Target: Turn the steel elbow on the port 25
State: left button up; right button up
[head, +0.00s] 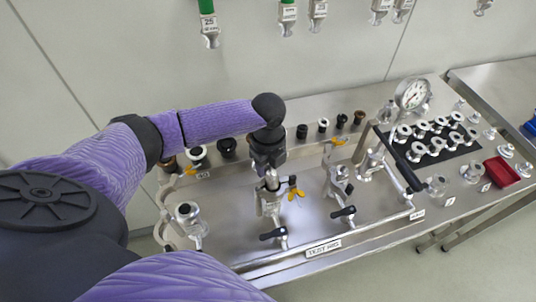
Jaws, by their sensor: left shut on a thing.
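My left gripper (270,168) points down over the middle of the steel test rig (317,216). It is shut on the top of a steel fitting (270,200), which looks like the steel elbow. The gripper hides much of its upper part, so I cannot tell which way it faces. The fitting stands upright on the rig, with a yellow-handled clamp (295,191) beside it on the right. A number on its port is not readable. My right gripper is not in view.
Another steel fitting (341,181) stands to the right, and one (187,212) to the left. Black-handled valves (344,212) line the front. A pressure gauge (412,95), a long black handle (397,160) and a red tray (501,171) are further right.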

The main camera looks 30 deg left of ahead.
pick_arm(q)
jog(key=shift+s+r+n+p, duration=0.1)
jog(key=shift+s+n+p, duration=0.05)
jog(key=shift+n+p, duration=1.1)
jog(key=shift+n, duration=0.05)
jog(key=shift+s+n+p, duration=0.25)
jog(key=shift+n+p, duration=0.65)
jog(key=shift+n, duration=0.5)
